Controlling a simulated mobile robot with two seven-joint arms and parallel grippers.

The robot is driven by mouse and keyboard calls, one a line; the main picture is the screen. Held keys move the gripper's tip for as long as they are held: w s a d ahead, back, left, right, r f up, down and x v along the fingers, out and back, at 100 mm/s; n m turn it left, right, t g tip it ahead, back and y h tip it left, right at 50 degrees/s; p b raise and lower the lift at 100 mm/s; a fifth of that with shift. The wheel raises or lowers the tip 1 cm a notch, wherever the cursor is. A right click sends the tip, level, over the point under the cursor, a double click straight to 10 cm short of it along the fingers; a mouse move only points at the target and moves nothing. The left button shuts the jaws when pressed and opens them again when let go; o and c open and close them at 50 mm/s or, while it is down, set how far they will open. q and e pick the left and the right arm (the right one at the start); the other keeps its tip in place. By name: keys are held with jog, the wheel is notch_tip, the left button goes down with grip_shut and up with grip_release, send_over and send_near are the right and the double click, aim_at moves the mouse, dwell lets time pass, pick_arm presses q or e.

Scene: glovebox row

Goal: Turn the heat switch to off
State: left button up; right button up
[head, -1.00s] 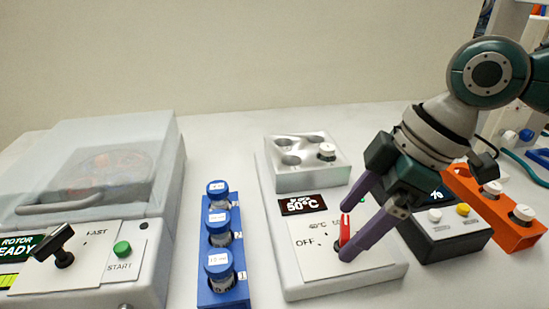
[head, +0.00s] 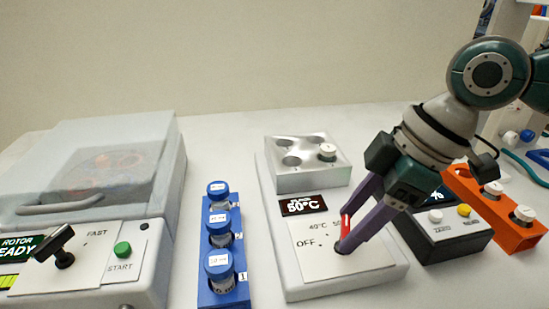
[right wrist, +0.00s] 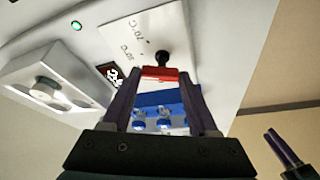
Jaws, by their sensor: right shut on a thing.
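The heat switch (head: 346,226) is a red handle on the white control plate of the heater unit (head: 300,284). The plate has OFF printed at the left and temperature marks above. The display (head: 302,205) reads 50°C. My right gripper (head: 354,235) is shut on the switch, with its purple fingers on either side of the red handle and hiding part of it. In the right wrist view the red handle (right wrist: 160,73) sits between the fingertips, with a black hub beyond. My left gripper (right wrist: 283,150) seems to show small at the lower right there.
A blue rack (head: 237,297) with capped tubes stands left of the heater. A centrifuge (head: 150,240) is farther left. A dark device (head: 445,247) and an orange rack (head: 512,238) are close on the right. A metal block (head: 310,180) is at the heater's back.

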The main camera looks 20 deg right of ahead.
jog(key=shift+n, duration=0.4)
jog(key=n, duration=0.1)
jog(key=n+g, duration=0.1)
jog(key=shift+w+n+y, duration=0.2)
jog(key=shift+n+y, duration=0.2)
jog(key=n+g+b, duration=0.2)
jog(key=n, duration=0.3)
jog(key=shift+w+b, duration=0.15)
jog(key=shift+b, duration=0.15)
jog(key=o, duration=1.4)
jog(key=v, duration=1)
jog(key=shift+w, duration=0.15)
jog(key=shift+f, duration=0.1)
